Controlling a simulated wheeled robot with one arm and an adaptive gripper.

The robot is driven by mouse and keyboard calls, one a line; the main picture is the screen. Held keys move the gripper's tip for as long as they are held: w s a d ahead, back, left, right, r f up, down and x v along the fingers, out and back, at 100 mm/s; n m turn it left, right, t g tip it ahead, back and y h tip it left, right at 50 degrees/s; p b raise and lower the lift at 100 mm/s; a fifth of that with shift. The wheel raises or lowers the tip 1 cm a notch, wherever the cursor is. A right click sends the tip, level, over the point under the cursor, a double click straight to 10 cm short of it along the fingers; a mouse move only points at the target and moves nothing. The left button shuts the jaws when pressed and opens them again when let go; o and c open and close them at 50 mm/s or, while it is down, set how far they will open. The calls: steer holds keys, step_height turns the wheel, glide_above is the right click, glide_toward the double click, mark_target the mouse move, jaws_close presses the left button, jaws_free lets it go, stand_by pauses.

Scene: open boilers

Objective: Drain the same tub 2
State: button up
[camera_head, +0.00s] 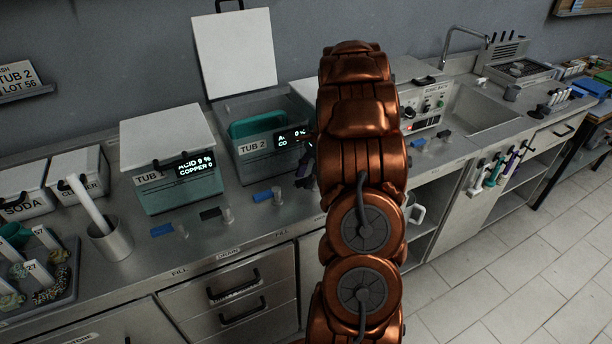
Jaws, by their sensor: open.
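Tub 2 (249,161) is a grey-teal tub at the back of the steel counter. Its white lid (235,50) stands raised, and a teal thing (258,124) shows inside. A small display on its front is partly cut off by my arm. A blue valve handle (262,196) sits in front of tub 2, above a FILL label. A dark handle-like part (304,183) lies to its right, close under my gripper; I cannot tell whether they touch. My gripper (308,158) is open, mostly hidden behind my copper arm, beside tub 2's right front. The label there is hidden.
Tub 1 (181,188), lid shut, stands left, with a blue handle (162,230) and a dark handle (210,213) before it. A steel cup with a white rod (111,240) and a sample tray (40,283) are further left. A control box (424,108) and sink (482,108) are right.

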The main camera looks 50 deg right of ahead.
steer(key=shift+r, duration=0.1)
steer(key=v, duration=1.2)
stand_by(0.4)
steer(key=s+a+r+n+g+h, duration=0.15)
steer(key=a+n, duration=0.35)
steer(key=a, duration=0.8)
steer(key=s+a+r+n+g, duration=0.1)
steer(key=s+a+r+n, duration=0.3)
steer(key=a, duration=0.8)
steer(key=s+a+f+n+h, duration=0.1)
steer(key=s+a+f+n, duration=0.2)
steer(key=s+a+n, duration=0.3)
steer(key=s+a+f+n+h, duration=0.1)
steer(key=s+a+f+n, duration=0.3)
steer(key=s, duration=0.8)
steer(key=a+n+g, duration=0.1)
steer(key=a+n, duration=0.1)
steer(key=n, duration=0.1)
steer(key=shift+s+a+h, duration=0.35)
steer(key=shift+s+a, duration=0.05)
steer(key=shift+c, duration=0.4)
